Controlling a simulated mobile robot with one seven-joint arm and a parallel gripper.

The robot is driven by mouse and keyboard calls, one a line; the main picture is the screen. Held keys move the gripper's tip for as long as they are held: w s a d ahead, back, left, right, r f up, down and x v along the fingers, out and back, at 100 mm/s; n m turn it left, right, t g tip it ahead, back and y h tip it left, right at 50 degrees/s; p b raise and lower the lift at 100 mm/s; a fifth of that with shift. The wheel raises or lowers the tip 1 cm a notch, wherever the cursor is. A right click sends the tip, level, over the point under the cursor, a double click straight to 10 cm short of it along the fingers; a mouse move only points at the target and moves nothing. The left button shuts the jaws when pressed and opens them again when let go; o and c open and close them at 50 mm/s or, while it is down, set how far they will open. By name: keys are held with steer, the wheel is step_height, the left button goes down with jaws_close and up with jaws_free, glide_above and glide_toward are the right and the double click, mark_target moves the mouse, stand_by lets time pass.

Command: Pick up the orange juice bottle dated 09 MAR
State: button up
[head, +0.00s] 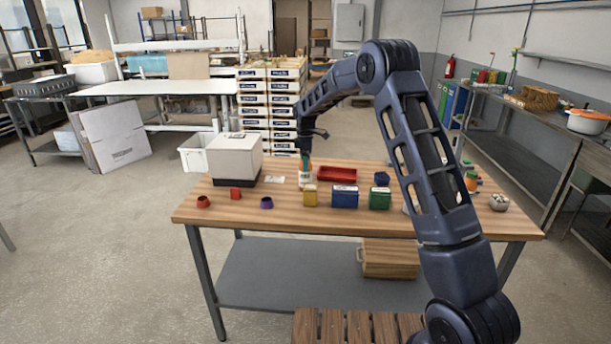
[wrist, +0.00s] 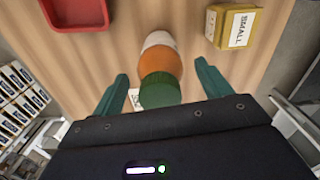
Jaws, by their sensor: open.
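An orange juice bottle (head: 305,179) stands on the wooden table. In the wrist view the bottle (wrist: 161,58) shows a green cap, an orange body and a white lower part. No date can be read on it. My gripper (head: 306,159) is above the bottle, pointing down. In the wrist view my open gripper (wrist: 161,70) has its green fingers on either side of the bottle, with gaps between. Another orange item with a green top (head: 471,181) stands at the table's right, partly behind my arm; its label cannot be read.
A red tray (head: 337,174) lies right of the bottle. Yellow (head: 310,195), blue (head: 344,197) and green (head: 379,198) boxes stand in front. A white box (head: 235,156) is on the left. The table's front left has free room around small red and purple items.

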steer(key=c, duration=1.6)
steer(key=shift+r, duration=0.1)
steer(key=shift+c, duration=0.2)
